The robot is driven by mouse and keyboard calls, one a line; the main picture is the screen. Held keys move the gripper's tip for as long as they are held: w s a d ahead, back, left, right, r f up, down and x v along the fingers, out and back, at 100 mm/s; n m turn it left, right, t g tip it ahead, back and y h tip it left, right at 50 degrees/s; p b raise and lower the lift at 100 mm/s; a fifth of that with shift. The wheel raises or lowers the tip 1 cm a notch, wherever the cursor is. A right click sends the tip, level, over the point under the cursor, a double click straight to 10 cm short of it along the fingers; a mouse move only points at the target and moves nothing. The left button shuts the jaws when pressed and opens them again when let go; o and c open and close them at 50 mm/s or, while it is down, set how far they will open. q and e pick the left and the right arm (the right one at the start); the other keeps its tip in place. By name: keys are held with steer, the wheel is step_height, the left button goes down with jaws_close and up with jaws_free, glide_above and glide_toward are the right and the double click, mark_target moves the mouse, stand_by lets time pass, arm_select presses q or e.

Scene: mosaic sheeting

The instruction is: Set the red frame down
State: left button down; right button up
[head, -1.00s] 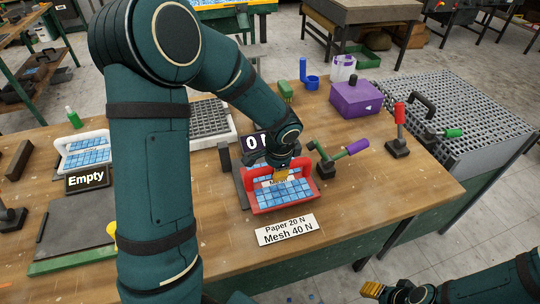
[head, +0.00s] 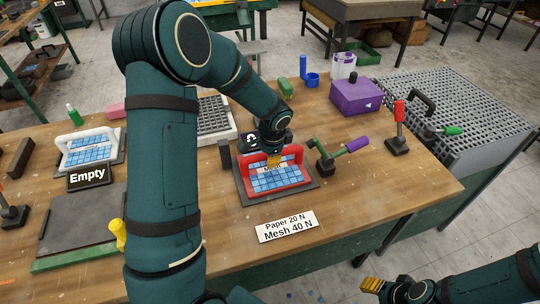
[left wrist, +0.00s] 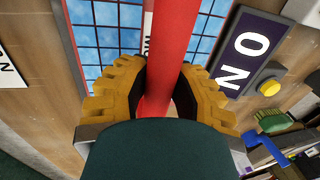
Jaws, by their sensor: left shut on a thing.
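The red frame (head: 246,174), with blue tiles and a raised red handle, is over a dark plate (head: 284,197) near the middle of the bench in the head view. It looks level and within the plate's edges; whether it touches the plate I cannot tell. My left gripper (head: 274,161) is shut on its handle from above. In the left wrist view the red handle (left wrist: 172,50) runs between the yellow fingers (left wrist: 160,95). My right gripper (head: 371,286) is low at the right, away from the bench top, and its opening is unclear.
A display reading 0 N (left wrist: 245,48) stands close by the frame. A purple-handled clamp (head: 340,153) is just right of the plate. A label card (head: 287,226) lies in front. A white frame (head: 88,152) stands at the left behind an "Empty" sign (head: 90,177).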

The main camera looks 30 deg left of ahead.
mark_target(272, 173)
arm_select(q)
steer(key=shift+f, duration=0.2)
steer(key=c, duration=0.8)
jaws_free()
steer(key=shift+c, duration=0.2)
steer(key=shift+r, duration=0.1)
steer(key=shift+r, duration=0.2)
step_height(272, 173, up, 12)
steer(key=s+d+p, duration=0.1)
steer(key=shift+s+d+f+p, duration=0.15)
steer(key=shift+s+d+p, duration=0.15)
steer(key=shift+d, duration=0.1)
